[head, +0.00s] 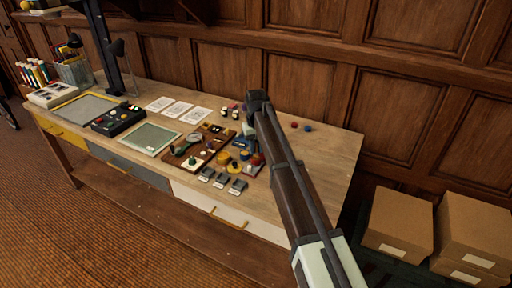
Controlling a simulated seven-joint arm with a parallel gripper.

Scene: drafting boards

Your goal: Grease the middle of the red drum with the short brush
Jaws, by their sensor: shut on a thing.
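My gripper (249,127) is at the far end of my arm, above the right part of the workbench. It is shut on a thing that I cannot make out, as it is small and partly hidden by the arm. A small red part (255,161), perhaps the red drum, is among yellow and blue parts just below the gripper in the picture. My arm covers part of that group. I cannot tell the drum's middle or any grease on it. I cannot pick out the short brush for sure.
A brown wooden tray (181,159) with small tools lies left of the gripper. Several grey blocks (221,180) stand along the front. A green-grey board (151,139) and white sheets (178,109) lie further left. Red and blue knobs (307,128) sit right of my arm; bare wood surrounds them.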

